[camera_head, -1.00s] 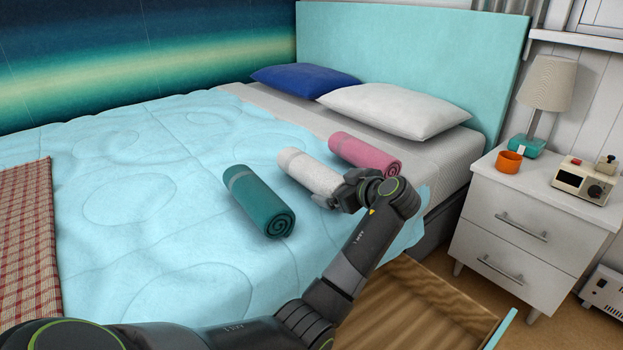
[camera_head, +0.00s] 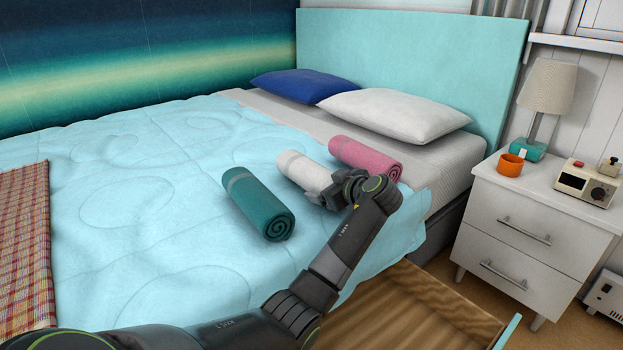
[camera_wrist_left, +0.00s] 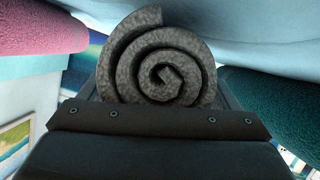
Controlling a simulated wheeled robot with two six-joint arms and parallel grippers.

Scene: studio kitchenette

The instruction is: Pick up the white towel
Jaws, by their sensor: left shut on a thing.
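The rolled white towel (camera_head: 303,172) lies on the light blue quilt between a teal rolled towel (camera_head: 258,203) and a pink rolled towel (camera_head: 364,157). My left gripper (camera_head: 334,192) is at the towel's near end and shut on it. In the left wrist view the white towel's spiral end (camera_wrist_left: 158,62) fills the middle, shaded grey, between the jaws. The pink towel (camera_wrist_left: 40,30) shows at the left there and the teal towel (camera_wrist_left: 270,105) at the right. The fingertips are mostly hidden. My right gripper is not in view.
A white pillow (camera_head: 395,110) and a blue pillow (camera_head: 303,85) lie behind. An open wooden drawer (camera_head: 400,310) sits below the bed's edge. A white nightstand (camera_head: 530,235) stands at the right.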

